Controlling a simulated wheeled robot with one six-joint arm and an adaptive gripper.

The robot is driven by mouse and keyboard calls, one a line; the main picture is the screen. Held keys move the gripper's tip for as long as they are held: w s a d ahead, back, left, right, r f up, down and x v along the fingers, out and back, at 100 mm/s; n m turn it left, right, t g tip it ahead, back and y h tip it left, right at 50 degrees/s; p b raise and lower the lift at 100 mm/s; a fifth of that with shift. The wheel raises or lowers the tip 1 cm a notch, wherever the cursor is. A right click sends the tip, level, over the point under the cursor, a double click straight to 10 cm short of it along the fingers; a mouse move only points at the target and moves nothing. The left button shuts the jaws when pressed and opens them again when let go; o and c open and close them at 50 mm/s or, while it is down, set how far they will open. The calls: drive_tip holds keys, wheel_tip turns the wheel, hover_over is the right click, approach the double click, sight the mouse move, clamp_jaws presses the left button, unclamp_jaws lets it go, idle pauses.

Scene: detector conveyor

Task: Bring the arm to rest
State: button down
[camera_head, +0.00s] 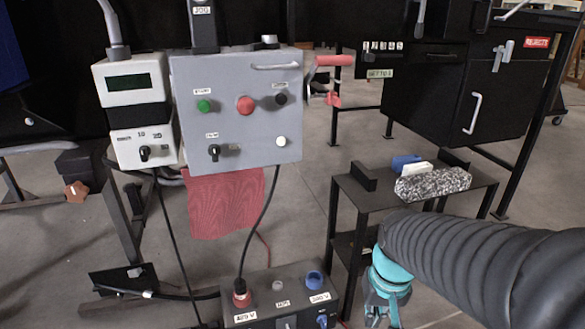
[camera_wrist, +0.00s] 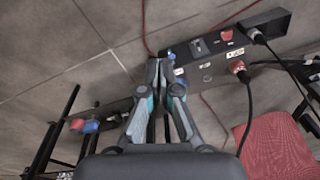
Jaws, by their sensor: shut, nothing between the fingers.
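My arm, in a dark ribbed sleeve (camera_head: 470,262), reaches in from the right edge of the head view and bends down at a teal joint. My gripper (camera_head: 382,312) hangs low beside the small black table, partly cut off by the bottom edge. In the wrist view, my gripper (camera_wrist: 162,72) points ahead with its fingertips close together. It is shut and I see nothing held in it. The floor and the power box lie beyond the fingertips.
A black power box (camera_head: 270,300) with plugs and cables stands on the floor left of my gripper. A small table (camera_head: 400,197) carries a speckled block (camera_head: 432,184). A grey control panel (camera_head: 238,110), a red cloth (camera_head: 225,205) and a black reject cabinet (camera_head: 450,95) stand behind.

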drive_tip(key=s+r+t+p, duration=0.1)
drive_tip(key=s+r+t, duration=0.3)
drive_tip(key=r, duration=0.7)
drive_tip(key=shift+s+d+r+n+t+p, duration=0.2)
drive_tip(key=shift+s+n+t+p, duration=0.1)
drive_tip(key=shift+s, duration=0.6)
drive_tip(key=shift+s, duration=0.1)
idle(0.4)
